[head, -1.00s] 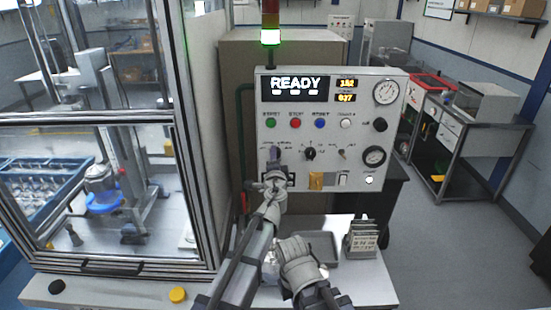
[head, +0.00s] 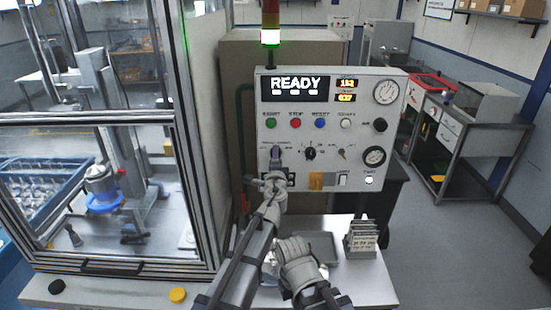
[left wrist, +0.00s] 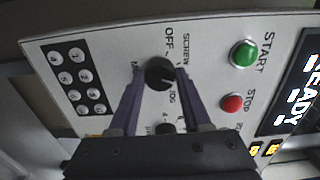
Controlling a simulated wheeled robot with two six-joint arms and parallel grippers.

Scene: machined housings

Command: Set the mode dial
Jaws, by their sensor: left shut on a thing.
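The mode dial (left wrist: 159,71) is a round black knob on the white control panel. In the left wrist view, the labels OFF, SCREW and one that seems to read JOG stand around it. The purple fingers of my left gripper (head: 275,154) are shut on the dial, one on each side. In the head view my gripper hides the dial. A light pointer mark shows on the knob, but I cannot tell exactly which label it faces. My right arm's grey wrist is low in the head view; its fingertips are hidden.
The panel display (head: 295,87) reads READY. Green (head: 271,123), red (head: 295,123) and blue (head: 320,123) buttons sit above the dial row. Another black selector (head: 310,153) is just right of my left gripper. A card holder (head: 361,237) stands on the table below.

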